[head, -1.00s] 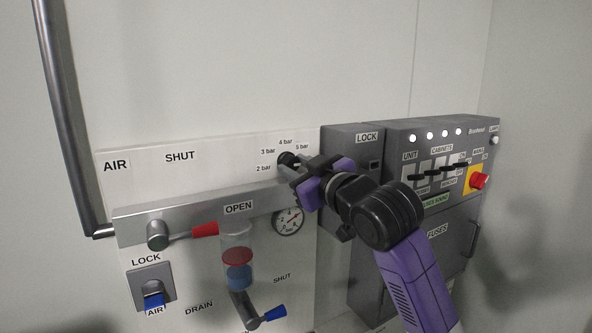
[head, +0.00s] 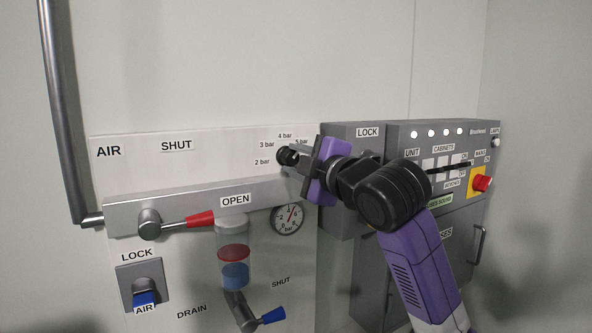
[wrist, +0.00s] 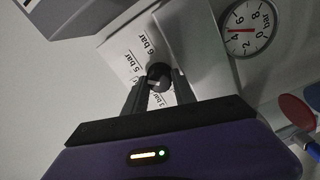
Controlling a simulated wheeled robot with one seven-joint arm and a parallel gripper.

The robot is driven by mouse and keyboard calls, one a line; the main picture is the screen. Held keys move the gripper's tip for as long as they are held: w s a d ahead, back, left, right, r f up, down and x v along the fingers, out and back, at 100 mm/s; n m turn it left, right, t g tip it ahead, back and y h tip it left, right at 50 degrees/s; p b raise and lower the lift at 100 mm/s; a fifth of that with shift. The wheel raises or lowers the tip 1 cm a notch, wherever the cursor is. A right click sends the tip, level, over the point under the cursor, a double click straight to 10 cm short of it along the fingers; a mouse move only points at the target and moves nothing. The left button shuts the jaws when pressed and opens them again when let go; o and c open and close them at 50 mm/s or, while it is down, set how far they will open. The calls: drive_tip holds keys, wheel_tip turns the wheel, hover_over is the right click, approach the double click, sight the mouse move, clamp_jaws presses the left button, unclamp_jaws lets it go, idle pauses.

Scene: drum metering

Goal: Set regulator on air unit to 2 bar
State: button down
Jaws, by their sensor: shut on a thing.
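The regulator knob (head: 285,156) is a small dark round knob on the white air panel (head: 130,180), with bar labels around it. My gripper (head: 293,158) is shut on the knob from the right. In the wrist view, the dark knob (wrist: 159,74) sits between the two fingertips (wrist: 160,84), and part of the scale is hidden behind the fingers. The pressure gauge (head: 288,219) is below the knob, its red needle pointing up and slightly right. It also shows in the wrist view (wrist: 249,28), where the needle lies near the 4 mark or a little above.
A grey bar with a red-handled lever (head: 190,222) crosses the panel below the knob. A filter bowl (head: 234,262) and a blue-handled drain lever (head: 262,318) are lower. A grey electrical cabinet (head: 350,140) with switches and a red button (head: 482,183) stands right.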

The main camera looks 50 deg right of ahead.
drive_tip(key=n+b, duration=0.2)
drive_tip(key=n, duration=0.1)
drive_tip(key=shift+f+n, duration=0.15)
drive_tip(key=shift+n, duration=0.25)
drive_tip(key=n+b, duration=0.2)
drive_tip(key=n, duration=0.1)
drive_tip(key=shift+n, duration=0.3)
drive_tip(key=n+b, duration=0.2)
drive_tip(key=n, duration=0.1)
drive_tip(key=shift+n, duration=0.4)
drive_tip(key=n+b, duration=0.1)
drive_tip(key=n, duration=0.2)
drive_tip(key=shift+n, duration=0.3)
drive_tip(key=n+b, duration=0.1)
drive_tip(key=n, duration=0.2)
drive_tip(key=shift+n, duration=0.3)
drive_tip(key=n, duration=0.3)
drive_tip(key=shift+n, duration=0.3)
drive_tip(key=n, duration=0.3)
drive_tip(key=shift+n+p, duration=0.35)
drive_tip(key=shift+n, duration=1.35)
